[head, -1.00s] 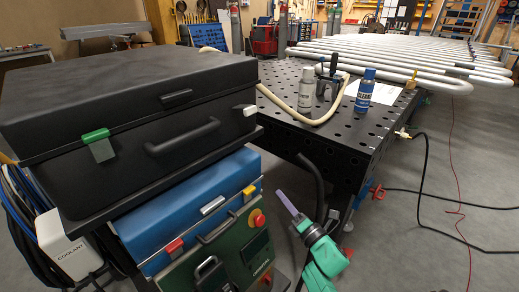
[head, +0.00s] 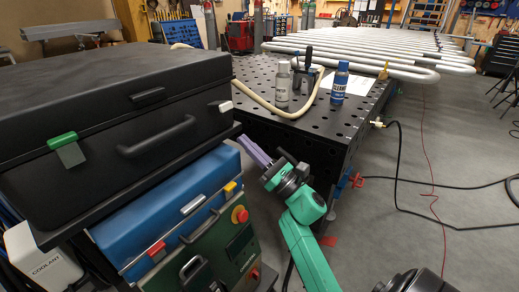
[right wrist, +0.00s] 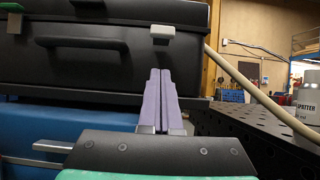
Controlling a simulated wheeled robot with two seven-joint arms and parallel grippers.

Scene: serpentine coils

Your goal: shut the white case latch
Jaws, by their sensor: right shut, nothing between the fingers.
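The white latch (head: 225,107) is at the right end of the front of the black case (head: 100,130). It also shows in the right wrist view (right wrist: 162,32), just under the lid seam, and appears to stand out from the case front. My right gripper (head: 243,139) is shut and empty, with its purple fingers pointing up toward the case. In the right wrist view its fingertips (right wrist: 159,71) are below the white latch and apart from it in the picture. The left gripper is not in view.
A green latch (head: 63,141) and a black handle (head: 157,137) are on the same case front. A blue case (head: 165,208) sits beneath. To the right, a perforated table (head: 300,128) holds a white can (head: 282,85), a blue bottle (head: 340,84) and a hose.

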